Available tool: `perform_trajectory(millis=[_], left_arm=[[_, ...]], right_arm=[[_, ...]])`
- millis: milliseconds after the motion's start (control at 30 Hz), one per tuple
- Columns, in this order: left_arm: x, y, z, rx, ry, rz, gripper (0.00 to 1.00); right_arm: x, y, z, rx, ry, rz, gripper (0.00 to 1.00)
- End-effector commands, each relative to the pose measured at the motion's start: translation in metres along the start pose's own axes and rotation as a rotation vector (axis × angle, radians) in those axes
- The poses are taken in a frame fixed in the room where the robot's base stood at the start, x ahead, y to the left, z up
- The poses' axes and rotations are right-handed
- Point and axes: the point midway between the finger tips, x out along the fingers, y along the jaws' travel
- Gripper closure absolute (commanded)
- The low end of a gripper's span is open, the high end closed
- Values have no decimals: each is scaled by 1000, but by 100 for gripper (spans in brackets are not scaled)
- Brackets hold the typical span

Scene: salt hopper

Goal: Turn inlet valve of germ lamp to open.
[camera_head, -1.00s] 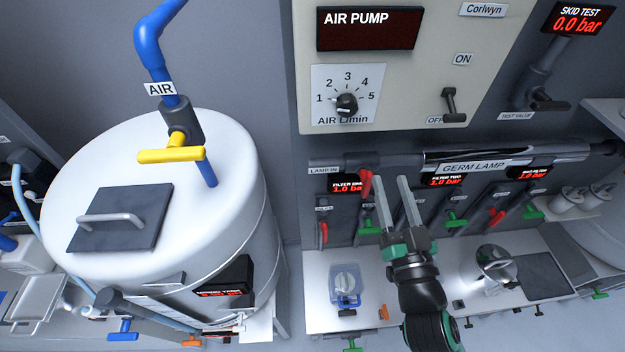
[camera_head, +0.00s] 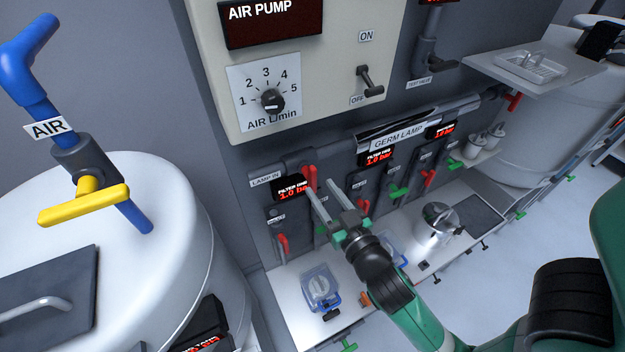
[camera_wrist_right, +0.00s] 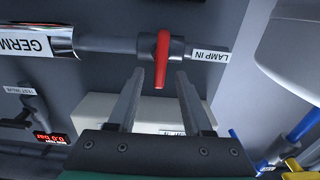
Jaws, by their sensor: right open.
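The germ lamp (camera_head: 405,125) is a shiny horizontal cylinder with a "GERM LAMP" label, on a pipe along the back wall. At the left end of its pipe, beside the "LAMP IN" label (camera_head: 266,181), is the inlet valve with a red lever handle (camera_head: 310,177). In the right wrist view the red handle (camera_wrist_right: 162,62) stands across the pipe, its free end between my finger lines. My right gripper (camera_head: 328,190) is open and empty, with its fingertips close to the handle; contact cannot be told. My left gripper is not in view.
Filter displays (camera_head: 293,189) and several red and green valve handles sit below the pipe. The air pump panel (camera_head: 290,60) is above. A white tank (camera_head: 170,230) with a yellow-handled valve (camera_head: 85,205) stands left. A steel jug (camera_head: 437,222) is on the bench.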

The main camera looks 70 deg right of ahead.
Motion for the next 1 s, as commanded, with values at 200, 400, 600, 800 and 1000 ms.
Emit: perform_trajectory(millis=[200,400,600,800,1000], left_arm=[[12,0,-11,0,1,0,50],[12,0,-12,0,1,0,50],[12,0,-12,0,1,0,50],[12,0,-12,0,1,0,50],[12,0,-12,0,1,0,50]], right_arm=[[41,0,-2,-1,-2,1,50],[53,0,-1,-1,-2,-1,50],[53,0,0,-1,-2,-2,50],[53,-1,0,0,-2,-2,86],[53,-1,0,0,-3,-2,100]])
